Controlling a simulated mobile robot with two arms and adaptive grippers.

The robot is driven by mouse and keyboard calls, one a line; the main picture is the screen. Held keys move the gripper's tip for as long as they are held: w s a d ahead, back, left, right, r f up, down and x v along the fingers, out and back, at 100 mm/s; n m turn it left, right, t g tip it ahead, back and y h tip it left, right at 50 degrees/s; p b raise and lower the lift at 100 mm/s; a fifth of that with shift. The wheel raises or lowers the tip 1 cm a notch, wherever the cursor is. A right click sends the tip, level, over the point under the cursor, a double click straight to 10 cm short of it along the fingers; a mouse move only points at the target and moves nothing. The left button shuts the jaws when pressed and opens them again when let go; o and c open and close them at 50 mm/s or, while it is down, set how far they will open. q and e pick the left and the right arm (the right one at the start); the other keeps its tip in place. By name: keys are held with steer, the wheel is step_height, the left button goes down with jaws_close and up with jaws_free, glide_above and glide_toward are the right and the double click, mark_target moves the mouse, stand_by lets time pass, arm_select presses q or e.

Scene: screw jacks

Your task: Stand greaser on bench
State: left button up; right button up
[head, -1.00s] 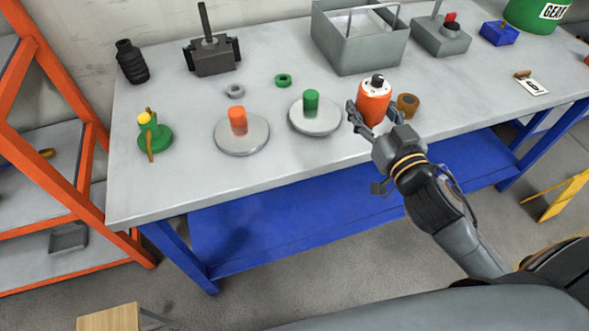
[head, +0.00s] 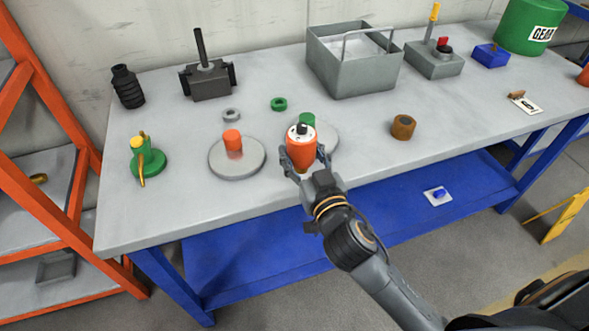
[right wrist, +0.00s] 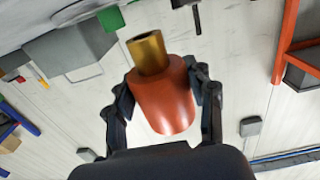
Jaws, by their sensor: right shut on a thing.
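The greaser (head: 301,156) is an orange cylinder with a white top and a dark knob. My right gripper (head: 303,165) is shut around its sides and holds it in front of the right grey disc (head: 330,140), hiding part of that disc and its green post (head: 307,120). In the right wrist view the orange body (right wrist: 161,98) sits between both fingers, with a brass-coloured cylinder (right wrist: 148,52) at its far end. I cannot tell how far it is above the bench (head: 200,205). My left gripper is not in view.
Left of it stands a grey disc (head: 237,168) with an orange post. A grey bin (head: 353,75) stands behind. The front right of the bench is mostly clear.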

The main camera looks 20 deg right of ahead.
steer(key=shift+w+a+f, duration=0.15)
steer(key=shift+a+f, duration=0.25)
steer(key=shift+f, duration=0.15)
steer(key=shift+a+f+b, duration=0.15)
steer(key=shift+f+b, duration=0.05)
steer(key=shift+f, duration=0.7)
steer(key=shift+a+f+b, duration=0.15)
steer(key=shift+f, duration=0.75)
steer(key=shift+f, duration=0.2)
steer(key=o, duration=1.4)
steer(key=shift+c, duration=0.2)
steer(key=shift+r, duration=0.1)
